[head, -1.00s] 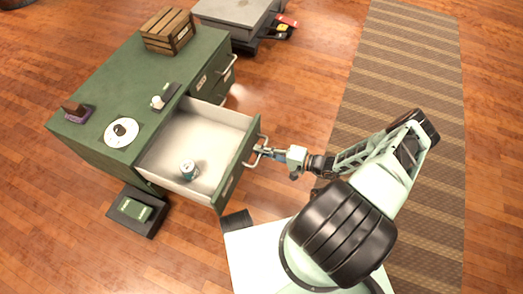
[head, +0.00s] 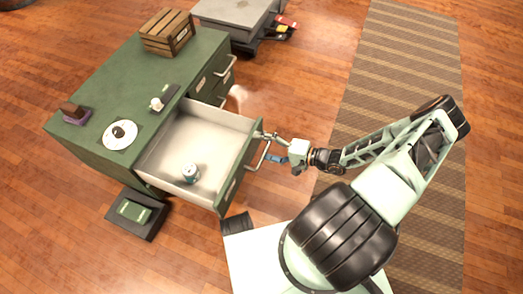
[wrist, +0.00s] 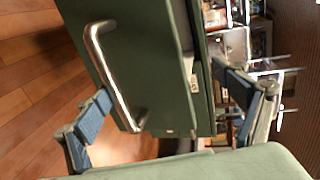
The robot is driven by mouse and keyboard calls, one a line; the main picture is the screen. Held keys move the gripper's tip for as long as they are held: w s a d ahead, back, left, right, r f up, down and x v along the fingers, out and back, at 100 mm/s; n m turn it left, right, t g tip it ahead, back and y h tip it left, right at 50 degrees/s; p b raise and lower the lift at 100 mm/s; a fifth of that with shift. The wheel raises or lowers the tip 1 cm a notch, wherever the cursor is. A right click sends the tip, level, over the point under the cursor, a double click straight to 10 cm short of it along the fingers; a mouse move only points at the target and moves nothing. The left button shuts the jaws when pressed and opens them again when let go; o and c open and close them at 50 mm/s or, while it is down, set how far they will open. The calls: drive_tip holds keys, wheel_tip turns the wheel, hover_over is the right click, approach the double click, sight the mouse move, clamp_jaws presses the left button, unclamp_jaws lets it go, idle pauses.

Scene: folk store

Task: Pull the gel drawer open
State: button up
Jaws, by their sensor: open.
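The drawer (head: 238,172) in the green cabinet (head: 125,75) stands far out, its pale inside showing. I cannot read the label on its front, so I cannot tell that it is the gel drawer. A small can (head: 191,173) stands inside it. Its metal bar handle (head: 260,157) also shows in the wrist view (wrist: 112,80). My gripper (head: 271,147) is open just in front of the drawer front. In the wrist view the fingers (wrist: 168,108) are spread wide, the left one overlapping the handle's lower part; I cannot tell whether they touch.
More drawers with handles (head: 228,66) sit right of the open one. The cabinet top holds a wooden crate (head: 168,32), a white plate (head: 120,134) and small items. A dark box (head: 137,213) lies on the floor at left. A striped rug (head: 395,90) lies at right.

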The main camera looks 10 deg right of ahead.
drive_tip(key=shift+o, duration=0.5)
drive_tip(key=shift+y, duration=0.3)
drive_tip(key=r, duration=0.4)
drive_tip(key=shift+w+r, duration=0.35)
drive_tip(key=shift+s+r, duration=0.1)
drive_tip(key=shift+r, duration=0.15)
drive_tip(key=c, duration=1)
drive_tip(key=shift+f, duration=0.1)
drive_tip(key=c, duration=0.3)
drive_tip(key=shift+f, duration=0.1)
drive_tip(key=shift+f, duration=0.15)
